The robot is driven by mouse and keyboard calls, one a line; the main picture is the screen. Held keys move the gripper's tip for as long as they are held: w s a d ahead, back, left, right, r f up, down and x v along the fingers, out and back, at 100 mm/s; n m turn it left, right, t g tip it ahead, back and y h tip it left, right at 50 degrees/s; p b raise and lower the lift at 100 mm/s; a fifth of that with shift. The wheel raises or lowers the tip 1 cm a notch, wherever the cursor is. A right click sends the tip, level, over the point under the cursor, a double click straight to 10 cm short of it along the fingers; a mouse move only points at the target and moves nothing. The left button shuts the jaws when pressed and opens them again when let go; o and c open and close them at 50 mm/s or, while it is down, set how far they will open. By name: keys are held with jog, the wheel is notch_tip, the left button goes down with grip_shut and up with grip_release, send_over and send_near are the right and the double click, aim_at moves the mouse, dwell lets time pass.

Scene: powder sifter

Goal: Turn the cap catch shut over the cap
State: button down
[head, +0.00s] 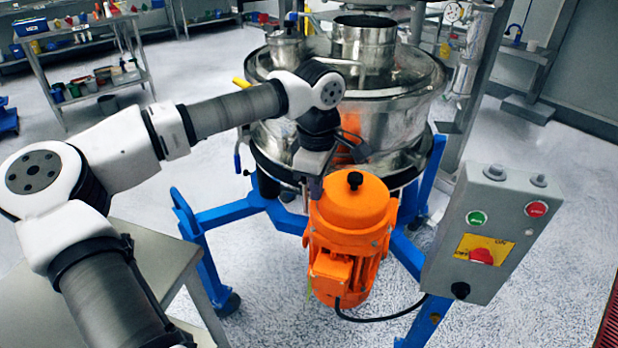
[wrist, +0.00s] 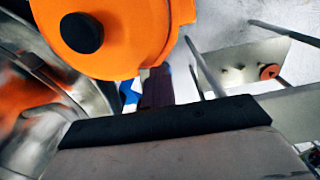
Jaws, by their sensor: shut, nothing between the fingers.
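The orange cap (head: 350,198) sits on top of the orange motor housing at the front of the sifter, with a black round knob (head: 355,180) on it. In the wrist view the cap (wrist: 125,35) fills the top left, with the knob (wrist: 82,33) on it. My gripper (head: 315,188) points down at the cap's left rim. Its fingers are shut and empty. In the wrist view the dark fingers (wrist: 157,86) are at the cap's edge; I cannot tell whether they touch it. I cannot make out the cap catch; it may be hidden by the fingers.
The steel sifter drum (head: 390,115) stands just behind the motor on a blue frame (head: 235,215). A grey control box (head: 492,230) stands to the right. A grey table (head: 150,255) is at the lower left. A black cable (head: 380,319) hangs below the motor.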

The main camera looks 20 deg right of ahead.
jog(key=shift+w+d+f, duration=0.45)
jog(key=shift+w+d, duration=0.05)
jog(key=shift+w, duration=0.1)
dwell(0.3)
jog(key=shift+d+f, duration=0.1)
jog(key=shift+s+f, duration=0.1)
jog(key=shift+s, duration=0.15)
dwell(0.3)
jog(key=shift+w+d+r+p, duration=0.1)
jog(key=shift+w+r+p, duration=0.05)
jog(key=shift+r+p, duration=0.5)
jog(key=shift+w+r+p, duration=0.1)
jog(key=shift+r+p, duration=0.3)
jog(key=shift+r, duration=0.45)
jog(key=shift+d+r+p, duration=0.1)
jog(key=shift+r+p, duration=0.25)
jog(key=shift+r, duration=0.35)
jog(key=shift+a+r+p, duration=0.15)
jog(key=shift+r+p, duration=0.3)
jog(key=shift+r, duration=0.25)
jog(key=shift+a+r+p, duration=0.15)
jog(key=shift+r+p, duration=0.3)
jog(key=shift+r, duration=0.2)
